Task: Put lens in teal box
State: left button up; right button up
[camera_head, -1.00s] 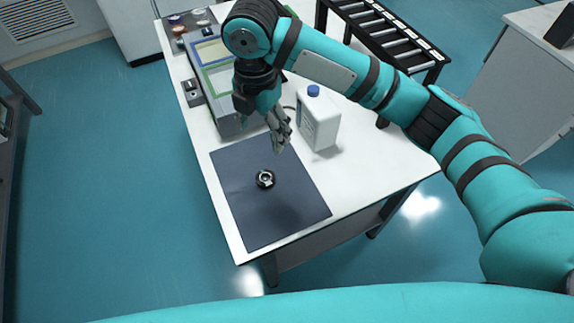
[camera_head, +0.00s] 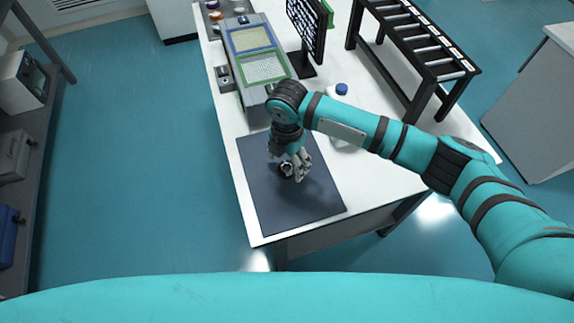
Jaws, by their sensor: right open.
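The lens (camera_head: 286,169), a small dark round mount with a bright centre, lies on the dark mat (camera_head: 290,208). It is partly hidden by my right gripper (camera_head: 296,172), which is open right at it. I cannot tell whether the fingers touch the lens or are just above it. My left gripper is not in view. I do not see a box that is clearly the teal one. A grey unit (camera_head: 251,97) behind the mat carries a blue-framed and a green-framed section.
A white bottle with a blue cap (camera_head: 342,89) stands behind my right arm, mostly hidden. A monitor (camera_head: 307,30) stands further back. A small grey switch box (camera_head: 224,77) is beside the grey unit. A black roller conveyor (camera_head: 416,40) is beyond the table. The mat's front part is clear.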

jog(key=shift+f, duration=1.15)
jog(key=c, duration=1.4)
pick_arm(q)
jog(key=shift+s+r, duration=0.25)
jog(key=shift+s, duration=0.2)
pick_arm(e)
jog(key=shift+o, duration=0.2)
jog(key=shift+r, duration=0.1)
jog(key=shift+r, duration=0.45)
notch_tip(320, 180, up, 2)
jog(key=shift+r+b, duration=0.25)
jog(key=shift+b, duration=0.5)
jog(key=s, duration=0.5)
jog(key=s+r+b, duration=0.1)
jog(key=s, duration=0.4)
jog(key=s+b, duration=0.1)
jog(key=s, duration=0.3)
jog(key=shift+s+r, duration=0.15)
jog(key=shift+s, duration=0.25)
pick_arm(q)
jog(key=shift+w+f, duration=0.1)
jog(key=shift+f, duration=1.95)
pick_arm(e)
jog(key=shift+s+r, duration=0.1)
jog(key=shift+s, duration=0.55)
